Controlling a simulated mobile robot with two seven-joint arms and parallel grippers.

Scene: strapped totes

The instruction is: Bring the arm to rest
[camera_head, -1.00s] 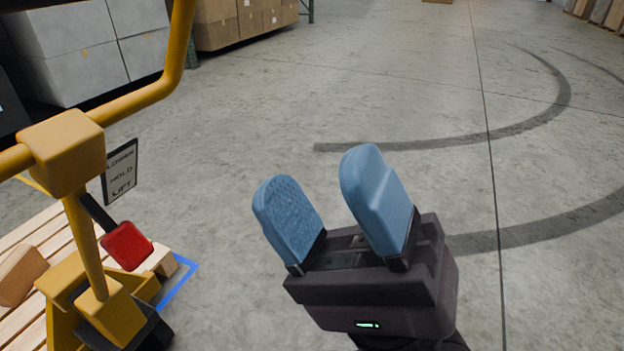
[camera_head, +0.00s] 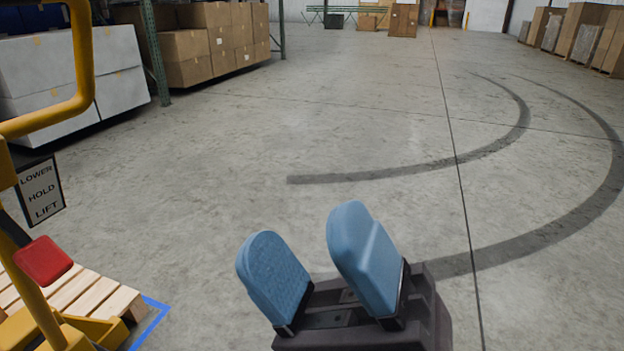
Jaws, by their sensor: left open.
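My left gripper (camera_head: 318,264) is at the lower middle of the head view, with two blue padded fingers standing apart above a dark body. It is open, and nothing shows between the fingers. It is over bare concrete floor, to the right of a yellow pallet jack. The rest of the arm is below the picture edge. My right gripper is not in view.
The pallet jack's yellow handle (camera_head: 84,70), a lower/hold/lift sign (camera_head: 41,194) and a red lever (camera_head: 43,261) are at left. A wooden pallet (camera_head: 95,297) lies below, by blue floor tape (camera_head: 150,325). White boxes (camera_head: 45,65) and brown cartons (camera_head: 215,45) stand behind. The middle floor is clear.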

